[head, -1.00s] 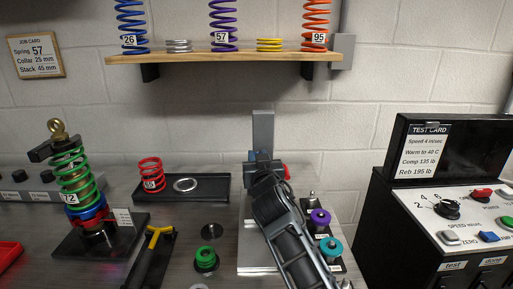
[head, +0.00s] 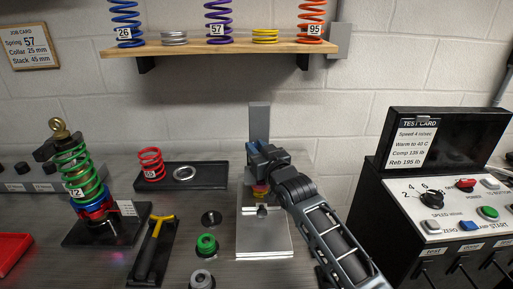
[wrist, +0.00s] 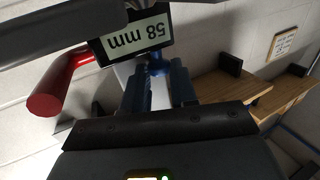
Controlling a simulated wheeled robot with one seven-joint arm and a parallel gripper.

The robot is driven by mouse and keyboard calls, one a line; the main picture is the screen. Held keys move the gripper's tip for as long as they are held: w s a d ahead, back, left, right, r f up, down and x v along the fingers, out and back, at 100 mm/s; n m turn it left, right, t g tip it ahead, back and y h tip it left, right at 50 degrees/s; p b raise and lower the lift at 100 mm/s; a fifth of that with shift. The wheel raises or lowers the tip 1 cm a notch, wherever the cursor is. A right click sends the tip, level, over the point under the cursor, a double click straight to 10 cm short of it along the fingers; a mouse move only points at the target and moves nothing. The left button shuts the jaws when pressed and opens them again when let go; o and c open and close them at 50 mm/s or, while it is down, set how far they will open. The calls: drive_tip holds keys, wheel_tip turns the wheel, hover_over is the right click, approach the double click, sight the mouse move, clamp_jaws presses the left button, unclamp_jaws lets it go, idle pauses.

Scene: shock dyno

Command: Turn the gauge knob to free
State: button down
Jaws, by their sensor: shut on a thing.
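The gauge stands on a grey metal column (head: 260,120) above a silver base plate (head: 264,240). The small blue gauge knob (wrist: 156,66) is beneath the display, partly hidden by my fingers. My gripper (wrist: 159,84) is shut on the knob, one finger on each side. In the head view my gripper (head: 257,153) is at the column and covers most of the gauge. The knob's pointer or markings cannot be made out.
A red handle (wrist: 62,82) sticks out beside the display in the wrist view. A wooden shelf (head: 220,49) with springs hangs above. The black test console (head: 445,165) stands at right.

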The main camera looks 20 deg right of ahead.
idle(0.4)
drive_tip(key=c, duration=1)
unclamp_jaws()
drive_tip(key=shift+o, duration=0.3)
drive_tip(key=shift+d, duration=0.15)
drive_tip(key=shift+a+f+m+h+b, duration=0.1)
drive_tip(key=shift+a+m+h+b, duration=0.1)
drive_tip(key=shift+m+h+b, duration=0.45)
drive_tip(key=shift+a+f+m+h+b, duration=0.15)
drive_tip(key=shift+m+h+b, duration=0.2)
drive_tip(key=shift+h+b, duration=0.45)
